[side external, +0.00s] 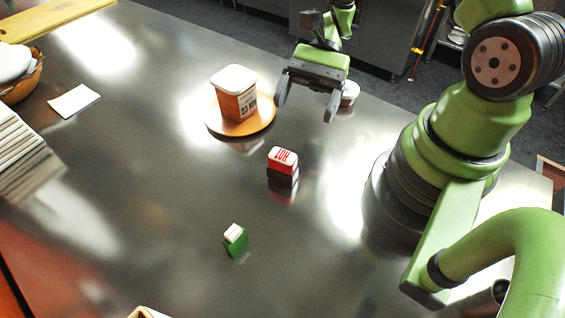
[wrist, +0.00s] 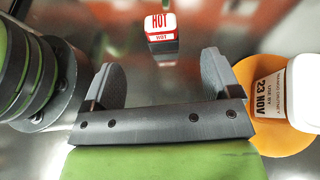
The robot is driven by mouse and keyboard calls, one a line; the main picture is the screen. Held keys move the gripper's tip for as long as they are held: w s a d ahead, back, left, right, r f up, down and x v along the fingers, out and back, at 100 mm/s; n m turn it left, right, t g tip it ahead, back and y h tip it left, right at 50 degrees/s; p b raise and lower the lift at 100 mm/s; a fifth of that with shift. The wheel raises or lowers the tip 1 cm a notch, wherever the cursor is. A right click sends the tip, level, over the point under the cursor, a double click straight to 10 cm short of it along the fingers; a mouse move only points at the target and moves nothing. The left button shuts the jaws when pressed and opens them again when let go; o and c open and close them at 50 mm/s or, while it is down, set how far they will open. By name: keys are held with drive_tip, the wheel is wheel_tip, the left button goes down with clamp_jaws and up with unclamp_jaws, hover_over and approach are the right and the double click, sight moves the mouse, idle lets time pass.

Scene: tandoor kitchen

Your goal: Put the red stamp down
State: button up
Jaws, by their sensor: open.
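The red stamp (side external: 283,157), white on top with "HOT" in red letters, stands on the steel table near the middle in the side external view. In the wrist view the stamp (wrist: 159,26) shows at the top, beyond the fingertips. My gripper (side external: 304,104) is open and empty, above the table behind the stamp and apart from it. In the wrist view its two fingers (wrist: 163,75) are spread with nothing between them. An orange tub (side external: 234,95) with a white lid and a "23 NOV" label stands on a round orange plate (side external: 262,122) near the gripper.
A small green block with a white top (side external: 235,238) stands at the front. A small white-topped container (side external: 349,92) is behind my gripper. A white paper (side external: 73,101), a basket (side external: 28,82) and a pale stack (side external: 22,150) are at the left. The table around the stamp is clear.

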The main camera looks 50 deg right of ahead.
sight(286, 150)
drive_tip(key=shift+s+f+m+y, duration=0.15)
drive_tip(key=shift+f+m+y, duration=0.15)
drive_tip(key=shift+f+y, duration=0.15)
drive_tip(key=shift+a+f, duration=0.25)
drive_tip(key=shift+f, duration=0.05)
drive_tip(key=x, duration=0.9)
drive_tip(key=shift+a, duration=0.25)
drive_tip(key=c, duration=1.1)
wheel_tip(286, 150, up, 10)
drive_tip(key=shift+f, duration=0.1)
